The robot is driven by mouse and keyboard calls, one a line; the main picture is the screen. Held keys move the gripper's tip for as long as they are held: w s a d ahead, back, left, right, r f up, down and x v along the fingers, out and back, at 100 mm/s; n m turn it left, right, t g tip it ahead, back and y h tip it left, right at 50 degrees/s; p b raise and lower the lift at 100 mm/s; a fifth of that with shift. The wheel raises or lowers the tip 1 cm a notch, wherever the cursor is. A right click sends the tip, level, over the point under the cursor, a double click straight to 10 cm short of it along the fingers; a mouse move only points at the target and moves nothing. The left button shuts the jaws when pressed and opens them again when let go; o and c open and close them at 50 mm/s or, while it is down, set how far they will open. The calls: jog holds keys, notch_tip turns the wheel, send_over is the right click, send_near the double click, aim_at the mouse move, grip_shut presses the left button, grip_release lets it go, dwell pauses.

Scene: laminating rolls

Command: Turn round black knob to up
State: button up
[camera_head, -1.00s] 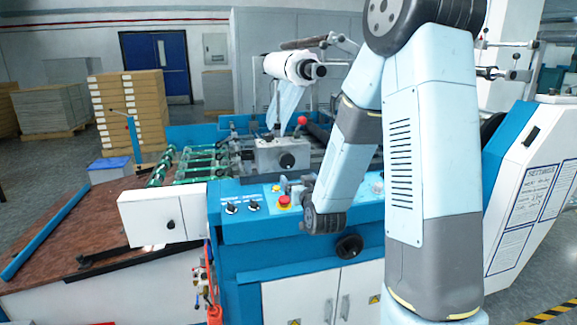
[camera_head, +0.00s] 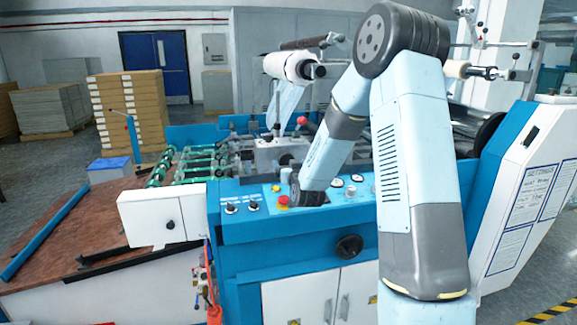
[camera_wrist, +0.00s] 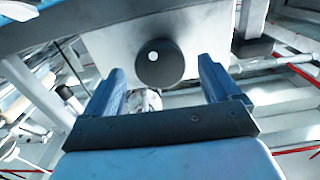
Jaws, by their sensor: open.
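The round black knob (camera_wrist: 162,70) shows in the wrist view. It has a white dot a little up and left of its centre and sits on a pale grey box face (camera_wrist: 115,50). My gripper (camera_wrist: 161,78) is open, with one blue finger on each side of the knob in the picture. Gaps show between the fingers and the knob, and nothing is held. In the head view the grey box (camera_head: 265,152) stands on the machine behind the control panel. My arm hides my gripper there, and I cannot make out the knob clearly.
The blue control panel (camera_head: 240,222) has a red emergency button (camera_head: 283,201) and small black knobs (camera_head: 231,208). A black handwheel (camera_head: 349,247) is below it. A red-topped lever (camera_head: 301,121) and a white roll (camera_head: 291,66) rise near the grey box.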

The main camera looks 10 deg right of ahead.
jog(key=shift+w, duration=0.5)
jog(key=c, duration=1)
